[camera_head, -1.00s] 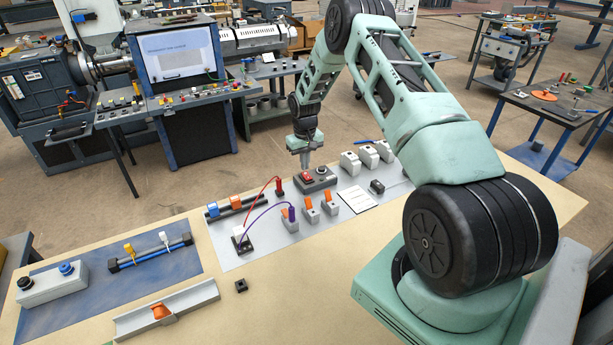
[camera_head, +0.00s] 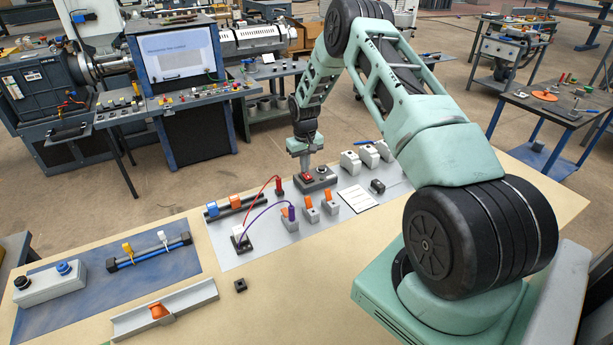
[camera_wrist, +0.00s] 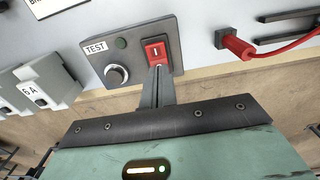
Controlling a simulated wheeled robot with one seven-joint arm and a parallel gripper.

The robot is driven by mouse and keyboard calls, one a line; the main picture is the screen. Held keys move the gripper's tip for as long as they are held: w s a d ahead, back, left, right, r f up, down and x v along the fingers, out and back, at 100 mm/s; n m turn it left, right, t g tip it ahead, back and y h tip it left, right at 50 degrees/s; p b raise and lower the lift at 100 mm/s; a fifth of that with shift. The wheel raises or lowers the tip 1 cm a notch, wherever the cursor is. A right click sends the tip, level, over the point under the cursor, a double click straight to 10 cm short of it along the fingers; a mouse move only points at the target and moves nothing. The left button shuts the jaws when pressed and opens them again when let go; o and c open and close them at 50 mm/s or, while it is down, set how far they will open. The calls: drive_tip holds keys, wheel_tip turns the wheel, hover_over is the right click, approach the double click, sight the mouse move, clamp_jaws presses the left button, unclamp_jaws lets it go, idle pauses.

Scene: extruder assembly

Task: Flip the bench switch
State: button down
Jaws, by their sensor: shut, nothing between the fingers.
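The bench switch is a red rocker marked "I" (camera_wrist: 157,52) on a grey box (camera_wrist: 137,79) labelled TEST. The box also carries a round knob and a small dark green lamp. In the head view the box (camera_head: 323,179) sits at the back of the grey panel on the bench, with the red rocker (camera_head: 307,177) on its left. My gripper (camera_wrist: 159,68) is shut and empty. Its fingertips are at the lower edge of the rocker in the wrist view and appear to touch it. In the head view my gripper (camera_head: 306,171) points down onto the rocker and partly hides it.
A red plug with its cable (camera_wrist: 236,44) lies close beside the box. Grey breakers marked 6 A (camera_wrist: 45,88) stand on its other side. Orange-lever switches (camera_head: 311,210) and a white card (camera_head: 357,198) are nearer the front. The bench front middle is mostly clear.

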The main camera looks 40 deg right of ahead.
drive_tip(key=shift+f, duration=0.3)
drive_tip(key=shift+r, duration=0.1)
drive_tip(key=shift+r+p, duration=1.65)
drive_tip(key=shift+r, duration=1.85)
